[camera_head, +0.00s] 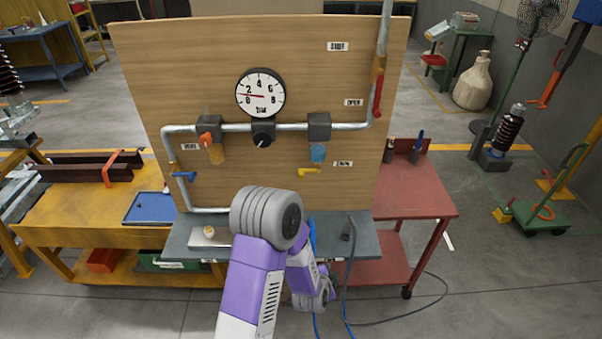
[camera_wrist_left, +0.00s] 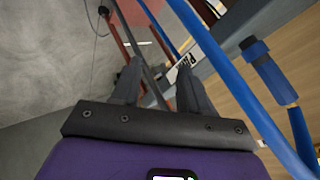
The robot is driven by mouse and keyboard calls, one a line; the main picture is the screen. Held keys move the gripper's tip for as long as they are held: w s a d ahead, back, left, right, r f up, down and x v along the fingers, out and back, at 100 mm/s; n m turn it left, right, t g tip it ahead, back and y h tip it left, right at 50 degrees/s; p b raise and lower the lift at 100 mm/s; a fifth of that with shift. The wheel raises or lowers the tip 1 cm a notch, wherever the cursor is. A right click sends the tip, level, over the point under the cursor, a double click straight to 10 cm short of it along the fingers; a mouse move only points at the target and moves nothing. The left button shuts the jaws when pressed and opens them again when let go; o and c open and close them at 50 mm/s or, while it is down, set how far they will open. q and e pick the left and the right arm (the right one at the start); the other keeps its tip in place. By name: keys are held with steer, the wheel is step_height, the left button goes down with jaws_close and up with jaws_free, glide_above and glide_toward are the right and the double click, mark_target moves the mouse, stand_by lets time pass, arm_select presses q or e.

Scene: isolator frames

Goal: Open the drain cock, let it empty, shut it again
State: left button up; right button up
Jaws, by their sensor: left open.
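A yellow lever (camera_head: 309,171), which I take for the drain cock, lies roughly level below a light blue bowl (camera_head: 318,152) on the wooden board. A small label (camera_head: 342,163) is to its right, too small to read surely. My left arm rises from the bottom centre of the head view; its gripper is hidden or unclear there, low by the bench's front edge. In the left wrist view my left gripper (camera_wrist_left: 160,75) is open with nothing between its fingers. No yellow lever shows in that view. My right gripper is not in view.
The board (camera_head: 300,60) carries a gauge (camera_head: 261,93), grey pipes, a red lever (camera_head: 377,97), a blue lever (camera_head: 184,175) and an orange knob (camera_head: 206,138). Blue hoses and a blue connector (camera_wrist_left: 265,70) run close to my left gripper. A red table (camera_head: 425,199) stands right.

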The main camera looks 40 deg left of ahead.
arm_select(q)
steer(key=w+a+r+m+t+y, duration=0.2)
steer(key=a+r+m, duration=0.15)
steer(key=r, duration=0.25)
steer(key=w+a+r+m+t+y, duration=0.2)
steer(key=w+a+r, duration=0.15)
steer(key=r, duration=0.25)
steer(key=m+t+y, duration=0.2)
steer(key=m+y, duration=0.2)
steer(key=y, duration=0.1)
glide_toward(301, 179)
steer(key=x, duration=0.4)
steer(key=shift+a+r+n, duration=0.1)
steer(key=shift+r+n, duration=0.05)
steer(key=shift+n, duration=0.1)
steer(key=shift+x, duration=3.6)
steer(key=shift+f, duration=0.2)
steer(key=shift+c, duration=0.3)
